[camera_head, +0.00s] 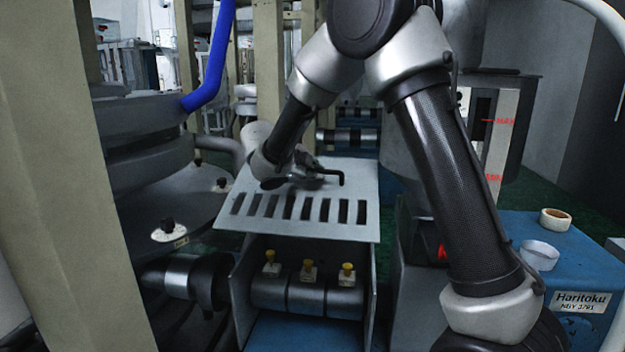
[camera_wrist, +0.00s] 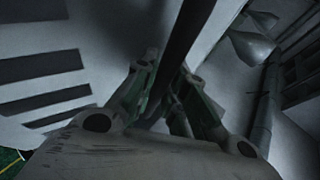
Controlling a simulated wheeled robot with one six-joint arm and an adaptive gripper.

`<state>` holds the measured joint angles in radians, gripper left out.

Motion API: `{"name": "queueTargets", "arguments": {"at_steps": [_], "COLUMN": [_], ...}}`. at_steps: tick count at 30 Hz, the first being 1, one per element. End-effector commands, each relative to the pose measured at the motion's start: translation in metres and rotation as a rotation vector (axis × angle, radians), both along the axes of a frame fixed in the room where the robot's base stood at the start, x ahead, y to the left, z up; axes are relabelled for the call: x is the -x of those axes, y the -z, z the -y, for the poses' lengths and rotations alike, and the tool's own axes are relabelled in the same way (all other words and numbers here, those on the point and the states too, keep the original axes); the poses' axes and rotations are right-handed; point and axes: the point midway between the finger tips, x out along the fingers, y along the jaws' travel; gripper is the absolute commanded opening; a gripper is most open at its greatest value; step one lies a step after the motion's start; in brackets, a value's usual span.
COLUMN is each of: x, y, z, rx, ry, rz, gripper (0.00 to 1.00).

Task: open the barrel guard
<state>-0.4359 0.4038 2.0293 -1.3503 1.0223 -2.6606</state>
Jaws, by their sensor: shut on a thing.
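The barrel guard (camera_head: 352,189) is a light grey plate with a row of dark slots along its near part. It lies over the top of the barrel housing, with its near edge above the open front. A black bent handle (camera_head: 333,174) sits on its upper face. My gripper (camera_head: 312,168) is at that handle, partly hidden by my arm. In the wrist view my gripper (camera_wrist: 166,92) is closed around the dark handle bar (camera_wrist: 186,38), and the slotted guard (camera_wrist: 60,32) fills the left. The guard's hinge is not clearly visible.
Under the guard are dark barrels (camera_head: 308,298) with yellow-topped fittings (camera_head: 308,264). A beige post (camera_head: 62,150) and round tanks (camera_head: 150,160) stand left. A blue Haritoku box (camera_head: 575,265) with a white cup (camera_head: 541,256) and tape roll (camera_head: 555,220) stands right.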

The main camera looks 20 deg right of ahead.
Motion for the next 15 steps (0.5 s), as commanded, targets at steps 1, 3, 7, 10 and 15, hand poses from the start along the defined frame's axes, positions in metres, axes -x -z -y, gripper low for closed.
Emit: {"name": "queueTargets", "arguments": {"at_steps": [1,3,7,10,15], "x": [-0.0005,-0.0005,-0.0005,-0.0004,-0.0004], "y": [-0.0008,-0.0010,-0.0008,-0.0007,-0.0005], "z": [-0.0002,-0.0002,-0.0004,-0.0004,-0.0004], "rx": [0.000,0.000,0.000,0.000,-0.001], "ry": [-0.001,-0.001,-0.001,-0.001,0.000], "rz": [0.002,0.002,0.002,0.002,0.001], "gripper": [0.00,0.00,0.00,0.15,0.35]}}
